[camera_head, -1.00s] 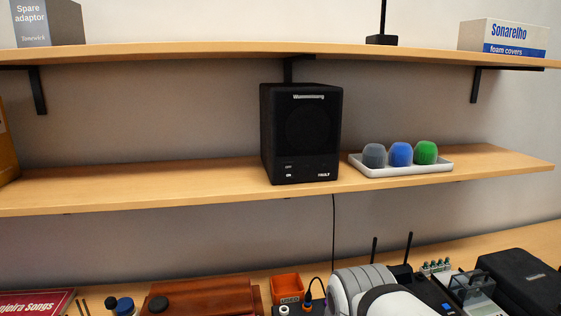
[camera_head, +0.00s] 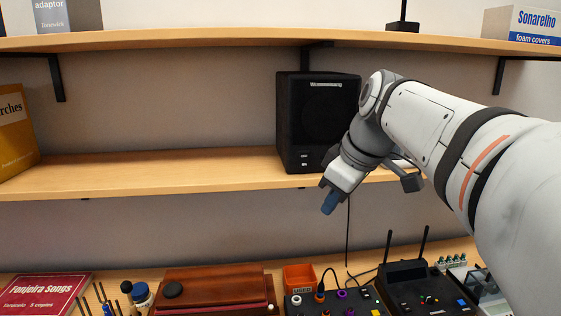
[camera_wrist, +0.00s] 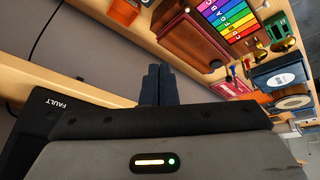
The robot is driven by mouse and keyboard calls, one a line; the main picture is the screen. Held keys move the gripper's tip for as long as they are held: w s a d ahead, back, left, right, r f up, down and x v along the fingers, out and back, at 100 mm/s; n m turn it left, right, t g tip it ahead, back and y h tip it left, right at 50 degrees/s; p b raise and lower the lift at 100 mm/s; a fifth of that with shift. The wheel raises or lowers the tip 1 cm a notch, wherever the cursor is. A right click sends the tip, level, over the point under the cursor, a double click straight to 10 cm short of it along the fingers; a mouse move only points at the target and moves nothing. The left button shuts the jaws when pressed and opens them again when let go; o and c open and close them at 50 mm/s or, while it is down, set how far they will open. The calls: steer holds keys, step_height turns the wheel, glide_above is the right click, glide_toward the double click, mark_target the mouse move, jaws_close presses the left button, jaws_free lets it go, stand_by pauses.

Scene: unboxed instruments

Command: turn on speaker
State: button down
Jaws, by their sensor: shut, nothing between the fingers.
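The black speaker (camera_head: 303,119) stands upright on the middle shelf, its front facing me. A small light-coloured switch (camera_head: 304,160) with tiny marks above and below it sits low on its front left. My arm covers the speaker's lower right. My gripper (camera_head: 329,205) hangs in front of the shelf edge, just below the speaker, pointing downward. Its fingers are shut and empty, and it looks apart from the speaker. In the wrist view the closed fingers (camera_wrist: 158,85) show at the centre, and part of the speaker with the word FAULT (camera_wrist: 40,113) shows at the left.
The shelf (camera_head: 130,176) is clear left of the speaker up to a yellow box (camera_head: 15,133). An upper shelf (camera_head: 200,41) runs above. On the bench below stand a wooden box (camera_head: 215,290), an orange bin (camera_head: 299,276) and a black device with antennas (camera_head: 405,275).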

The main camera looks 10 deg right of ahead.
mark_target(304, 160)
steer(key=w+d+r+n+y, duration=0.1)
steer(key=w+r+n, duration=0.1)
steer(key=r+n, duration=0.2)
steer(key=w+d+r+n+t, duration=0.1)
steer(key=w+d+r+n, duration=0.1)
steer(key=r, duration=0.5)
steer(key=shift+w+r+n+y, duration=0.25)
steer(key=shift+w+n+y, duration=0.15)
steer(key=shift+w+n, duration=0.45)
steer(key=shift+s+a, duration=0.1)
steer(key=w+a+f+p, duration=0.1)
steer(key=w+f, duration=0.1)
steer(key=f, duration=0.1)
steer(key=w+a+f, duration=0.1)
steer(key=w+f, duration=0.1)
steer(key=w, duration=0.1)
steer(key=w+a+f+p, duration=0.1)
steer(key=w+f, duration=0.2)
steer(key=shift+w+a+f+p, duration=0.2)
steer(key=shift+a+f+p, duration=0.1)
steer(key=shift+f+p, duration=0.05)
